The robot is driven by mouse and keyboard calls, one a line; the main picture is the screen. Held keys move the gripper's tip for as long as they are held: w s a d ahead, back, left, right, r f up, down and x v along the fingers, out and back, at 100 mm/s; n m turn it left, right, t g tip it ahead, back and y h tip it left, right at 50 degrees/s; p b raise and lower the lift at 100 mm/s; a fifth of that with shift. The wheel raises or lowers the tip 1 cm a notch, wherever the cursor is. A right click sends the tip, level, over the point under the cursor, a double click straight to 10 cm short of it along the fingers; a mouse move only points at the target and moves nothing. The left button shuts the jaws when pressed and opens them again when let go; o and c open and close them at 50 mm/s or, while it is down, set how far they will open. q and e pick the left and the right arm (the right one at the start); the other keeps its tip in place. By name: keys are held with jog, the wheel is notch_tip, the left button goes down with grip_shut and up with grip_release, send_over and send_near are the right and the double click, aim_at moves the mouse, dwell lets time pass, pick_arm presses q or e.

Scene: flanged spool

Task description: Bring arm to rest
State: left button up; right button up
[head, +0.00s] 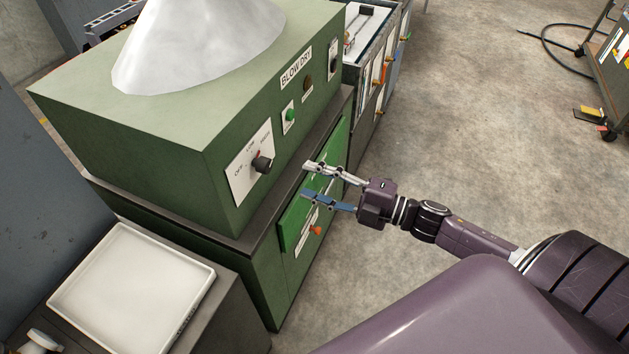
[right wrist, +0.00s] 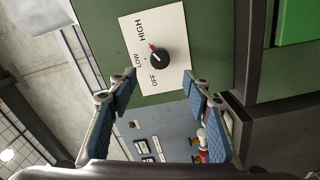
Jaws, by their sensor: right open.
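My right gripper (head: 304,181) is open and empty, its two fingers pointing left toward the front of the green BLOW DRY machine (head: 228,165). In the right wrist view its fingers (right wrist: 160,76) stand apart with nothing between them. A black dial knob (head: 262,164) sits on a white OFF/LOW/HIGH plate, clear of the fingers. The knob also shows in the right wrist view (right wrist: 156,58), ahead of the fingertips; its red mark lies toward the LOW–HIGH side, exact setting hard to tell. My right arm reaches in from the lower right. My left gripper is not in view.
A green button (head: 290,116) and other controls are on the machine's front. Below is a cabinet with a green panel and an orange knob (head: 316,231). A white tray (head: 60,300) stands at the lower left. Open concrete floor (head: 480,110) lies to the right.

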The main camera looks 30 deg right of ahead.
jog(key=s+d+f+m+h+b, duration=0.1)
jog(key=d+f+m+h, duration=0.35)
jog(key=f, duration=0.65)
jog(key=d+f+m+h+b, duration=0.1)
jog(key=d+f+m+h, duration=0.3)
jog(key=f, duration=0.7)
jog(key=s+d+f+m+g+h, duration=0.1)
jog(key=s+f+m+g, duration=0.15)
jog(key=s+f, duration=0.4)
jog(key=s+d+f+m+g+h, duration=0.1)
jog(key=s+d+f+m+g, duration=0.15)
jog(key=f, duration=0.75)
jog(key=s+a+f+m+g+b, duration=0.2)
jog(key=s+a+f+m+g, duration=0.15)
jog(key=s+f, duration=1.05)
jog(key=s+a+f+m+g, duration=0.1)
jog(key=s+a+f+g, duration=0.1)
jog(key=s, duration=0.6)
jog(key=s+a+f+m+g, duration=0.2)
jog(key=s+a+f, duration=0.3)
jog(key=s+a, duration=0.2)
jog(key=shift+s+a+f+g, duration=0.15)
jog(key=shift+s+a+g, duration=0.2)
jog(key=shift+s, duration=0.85)
jog(key=shift+d+h, duration=0.1)
jog(key=shift+h, duration=0.15)
